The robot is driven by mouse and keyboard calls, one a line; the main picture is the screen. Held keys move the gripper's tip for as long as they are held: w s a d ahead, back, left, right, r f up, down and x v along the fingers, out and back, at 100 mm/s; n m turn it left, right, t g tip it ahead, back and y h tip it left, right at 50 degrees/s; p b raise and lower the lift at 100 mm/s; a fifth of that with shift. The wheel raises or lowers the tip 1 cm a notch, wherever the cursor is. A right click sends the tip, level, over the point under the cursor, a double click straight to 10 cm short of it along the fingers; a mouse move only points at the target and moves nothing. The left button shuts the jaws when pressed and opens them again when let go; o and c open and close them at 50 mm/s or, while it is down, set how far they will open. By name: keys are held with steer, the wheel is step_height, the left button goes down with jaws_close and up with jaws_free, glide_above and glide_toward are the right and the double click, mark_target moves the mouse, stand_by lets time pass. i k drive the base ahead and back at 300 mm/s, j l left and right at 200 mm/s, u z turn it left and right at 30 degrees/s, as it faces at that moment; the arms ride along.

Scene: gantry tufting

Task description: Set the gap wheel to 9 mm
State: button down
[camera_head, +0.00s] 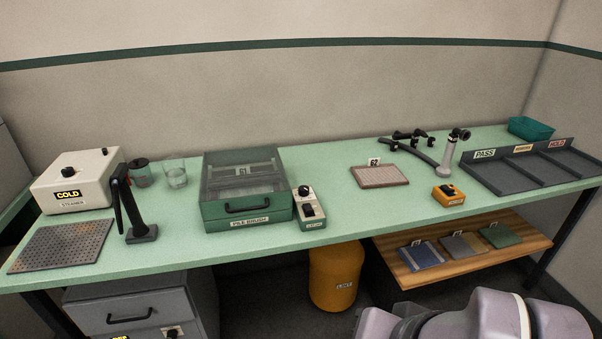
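No part in view is readably labelled as a gap wheel, and no 9 mm scale can be read. The green pile brush machine (246,213) stands mid-left on the bench, with a clear lid, a dark front handle and a tag reading 61 or similar inside. Beside its right side is a small pale control box (312,222) with a round dark knob (304,191) and a dark switch (308,211). The knob's setting is too small to read. Parts of my arm show at the bottom right, but my gripper is not in view.
On the green bench (330,170) stand a steamer (80,180) marked COLD, a perforated plate (62,246), a black stand (140,232), a tagged sample (380,177), an orange box (448,195) and a sorting tray (515,182). The bench middle has free room.

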mark_target(303, 190)
steer(key=i+j+z, duration=0.2)
steer(key=i+j, duration=0.65)
steer(key=j, duration=0.1)
